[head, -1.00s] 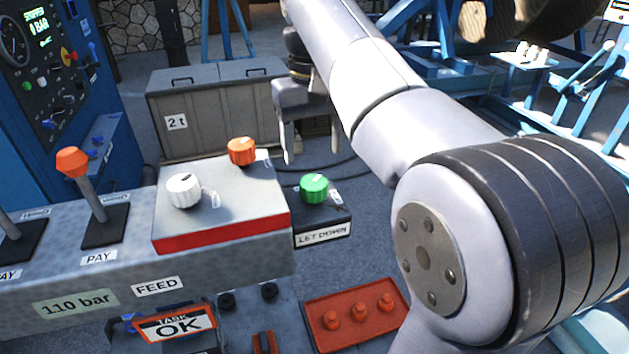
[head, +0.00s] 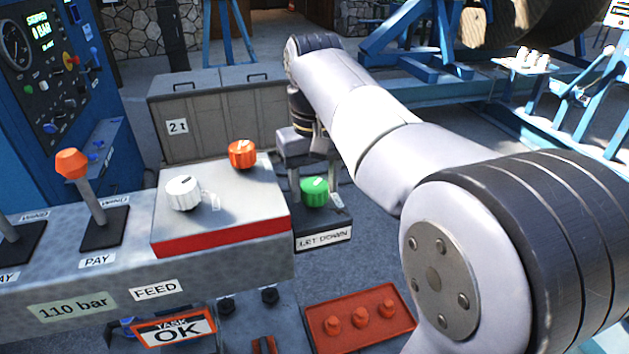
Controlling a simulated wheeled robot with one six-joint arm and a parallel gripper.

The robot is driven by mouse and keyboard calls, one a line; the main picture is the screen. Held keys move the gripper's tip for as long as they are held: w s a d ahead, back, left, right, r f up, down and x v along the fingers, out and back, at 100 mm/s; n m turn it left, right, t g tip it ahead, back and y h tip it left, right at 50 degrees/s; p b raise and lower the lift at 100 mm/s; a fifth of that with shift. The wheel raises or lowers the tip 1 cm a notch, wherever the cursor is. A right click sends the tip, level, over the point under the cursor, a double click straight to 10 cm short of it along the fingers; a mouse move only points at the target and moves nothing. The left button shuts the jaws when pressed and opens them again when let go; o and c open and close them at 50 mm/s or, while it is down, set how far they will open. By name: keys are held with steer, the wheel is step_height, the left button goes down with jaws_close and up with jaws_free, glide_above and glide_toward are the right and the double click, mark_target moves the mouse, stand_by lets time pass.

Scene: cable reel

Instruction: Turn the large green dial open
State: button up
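The large green dial (head: 314,192) sits on a small dark box labelled LET DOWN (head: 323,237), right of the grey raised panel. It has a pale mark on top. My gripper (head: 313,186) points down at the dial, with one finger to the left of it and one to the right. The fingers are open, with a gap to the dial visible on the left. The dial hides part of the fingertips, so I cannot tell whether either touches it.
A white dial (head: 183,193) and an orange dial (head: 242,155) stand on the raised panel (head: 222,222) close by. An orange-topped lever (head: 83,180) is further left. A red plate with several knobs (head: 360,318) lies in front. A grey chest (head: 215,125) stands behind.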

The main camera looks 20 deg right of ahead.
steer(key=c, duration=0.7)
steer(key=shift+r, duration=0.1)
steer(key=m+p, duration=0.3)
steer(key=shift+r+m, duration=0.1)
steer(key=shift+m, duration=0.2)
steer(key=shift+m+p, duration=1.15)
steer(key=shift+m, duration=1.05)
steer(key=shift+o, duration=0.2)
steer(key=o, duration=1)
